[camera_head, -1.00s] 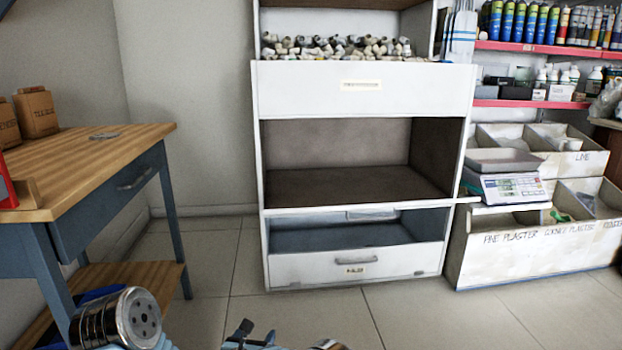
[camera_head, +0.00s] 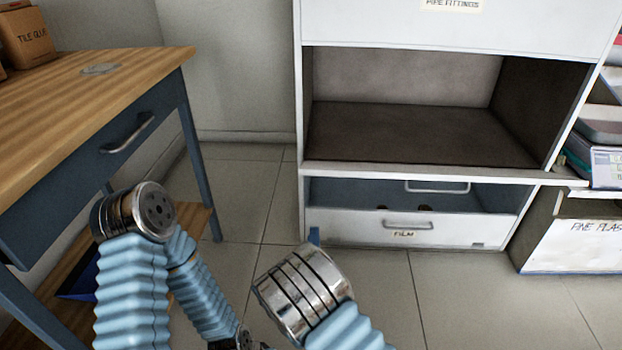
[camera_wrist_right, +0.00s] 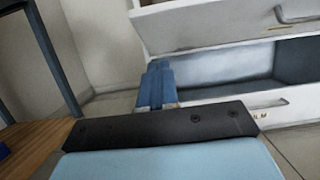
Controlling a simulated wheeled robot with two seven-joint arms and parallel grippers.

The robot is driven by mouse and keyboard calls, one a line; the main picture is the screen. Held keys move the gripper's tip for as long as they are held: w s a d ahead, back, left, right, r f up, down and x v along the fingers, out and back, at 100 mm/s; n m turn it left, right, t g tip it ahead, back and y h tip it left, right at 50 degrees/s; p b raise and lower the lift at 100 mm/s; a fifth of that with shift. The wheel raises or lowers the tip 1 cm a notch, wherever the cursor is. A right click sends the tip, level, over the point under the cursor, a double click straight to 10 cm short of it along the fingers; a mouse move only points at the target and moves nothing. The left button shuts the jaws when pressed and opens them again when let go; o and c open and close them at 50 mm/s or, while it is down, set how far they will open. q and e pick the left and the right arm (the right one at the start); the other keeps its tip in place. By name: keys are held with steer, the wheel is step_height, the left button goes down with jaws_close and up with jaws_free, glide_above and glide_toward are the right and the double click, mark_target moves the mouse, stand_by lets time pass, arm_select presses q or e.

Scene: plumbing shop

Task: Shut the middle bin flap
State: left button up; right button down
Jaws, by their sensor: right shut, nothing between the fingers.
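The middle bin flap (camera_head: 360,172) of the white cabinet is open and juts out flat above the bottom bin, seen nearly edge-on. Its handle (camera_head: 437,188) hangs on its underside. In the right wrist view the flap (camera_wrist_right: 215,25) crosses the top, with its handle at the right. My right gripper (camera_head: 314,236) shows only as a blue tip past my metal wrist, in front of the cabinet's lower left corner. In the right wrist view its blue fingers (camera_wrist_right: 158,80) are together and empty, below the flap with no clear contact. My left gripper is outside the view.
The upper bin front, labelled pipe fittings (camera_head: 452,4), is shut. The bottom bin front, labelled film (camera_head: 340,227), stands below a visible gap. Tiled floor (camera_head: 250,180) lies clear between bench and cabinet.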

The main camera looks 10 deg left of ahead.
steer(key=r+b+x, duration=0.1)
steer(key=r+x, duration=0.1)
steer(key=x, duration=1.1)
steer(key=shift+s+r, duration=0.4)
steer(key=shift+s, duration=0.05)
